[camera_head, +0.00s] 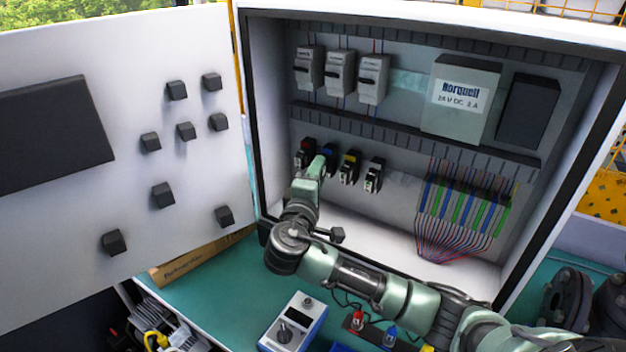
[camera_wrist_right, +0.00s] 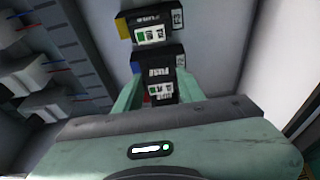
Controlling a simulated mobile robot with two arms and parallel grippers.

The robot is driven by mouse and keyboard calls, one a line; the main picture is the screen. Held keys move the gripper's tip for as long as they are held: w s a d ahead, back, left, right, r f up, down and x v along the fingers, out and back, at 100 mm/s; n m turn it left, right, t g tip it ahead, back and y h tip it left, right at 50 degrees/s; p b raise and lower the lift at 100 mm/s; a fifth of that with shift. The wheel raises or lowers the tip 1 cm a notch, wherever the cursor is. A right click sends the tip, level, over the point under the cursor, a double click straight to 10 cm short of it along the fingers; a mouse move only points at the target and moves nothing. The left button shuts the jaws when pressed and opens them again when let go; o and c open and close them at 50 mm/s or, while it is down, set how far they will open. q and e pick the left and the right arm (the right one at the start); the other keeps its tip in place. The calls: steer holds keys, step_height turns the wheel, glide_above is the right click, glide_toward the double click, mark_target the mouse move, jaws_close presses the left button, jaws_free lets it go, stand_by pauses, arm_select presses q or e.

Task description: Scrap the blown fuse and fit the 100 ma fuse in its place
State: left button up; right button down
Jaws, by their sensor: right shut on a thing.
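In the head view, my right gripper (camera_head: 321,163) reaches into the open cabinet at the row of fuse holders. It is at the blue-marked fuse holder (camera_head: 329,152), and its arm covers part of it. In the right wrist view, the two fingers (camera_wrist_right: 157,88) flank the front of the blue-marked holder (camera_wrist_right: 157,55), shut on it. A red patch shows in its window, a green one on the yellow-marked holder (camera_wrist_right: 145,22). The red-marked holder (camera_head: 304,152), yellow-marked holder (camera_head: 349,167) and a pale holder (camera_head: 374,176) stand beside it. I cannot identify the 100 mA fuse. My left gripper is out of view.
Breakers (camera_head: 340,73) and a power supply (camera_head: 462,98) are above; wired terminals (camera_head: 465,207) are at right. The cabinet door (camera_head: 60,200) is open at left. A meter (camera_head: 293,321) and a board with red and blue posts (camera_head: 372,334) are on the green bench (camera_head: 222,290).

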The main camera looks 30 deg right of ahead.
steer(key=shift+w+d, duration=0.1)
steer(key=shift+d, duration=0.25)
stand_by(0.7)
steer(key=shift+p, duration=0.35)
stand_by(0.4)
steer(key=shift+w+d, duration=0.2)
steer(key=shift+d, duration=0.15)
stand_by(1.4)
steer(key=shift+c, duration=2.3)
jaws_free()
steer(key=p+v, duration=0.2)
steer(key=v, duration=0.5)
steer(key=shift+f, duration=0.1)
